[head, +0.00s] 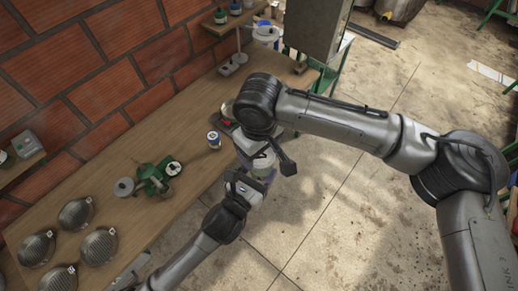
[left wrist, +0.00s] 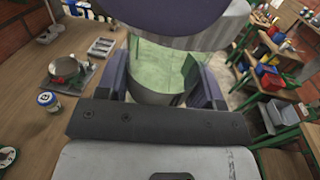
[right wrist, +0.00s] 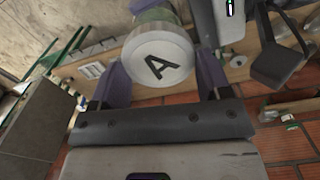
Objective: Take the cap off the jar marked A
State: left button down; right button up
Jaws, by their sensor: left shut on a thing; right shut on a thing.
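The jar's white round cap (right wrist: 160,58), marked with a black A, faces the camera in the right wrist view. My right gripper (right wrist: 163,82) is shut on the cap, one finger on each side. The jar's pale green body (left wrist: 160,62) shows in the left wrist view between the fingers of my left gripper (left wrist: 158,92), which is shut on it. In the head view the jar (head: 264,162) is held in the air just off the table's edge, partly hidden by both grippers. I cannot tell whether there is a gap between cap and jar.
The wooden table (head: 110,160) runs along a brick wall. On it stand a small jar with a blue and white lid (head: 214,138), a green machine part (head: 152,178) and several mesh domes (head: 76,213).

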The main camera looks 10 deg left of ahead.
pick_arm(q)
jog(key=shift+f, duration=0.35)
pick_arm(e)
jog(key=shift+s+a+r, duration=0.1)
jog(key=shift+a+r, duration=0.1)
jog(key=shift+r, duration=0.45)
jog(key=shift+d+r, duration=0.1)
jog(key=shift+r, duration=0.05)
pick_arm(q)
jog(key=shift+r, duration=0.15)
pick_arm(e)
jog(key=shift+r, duration=0.1)
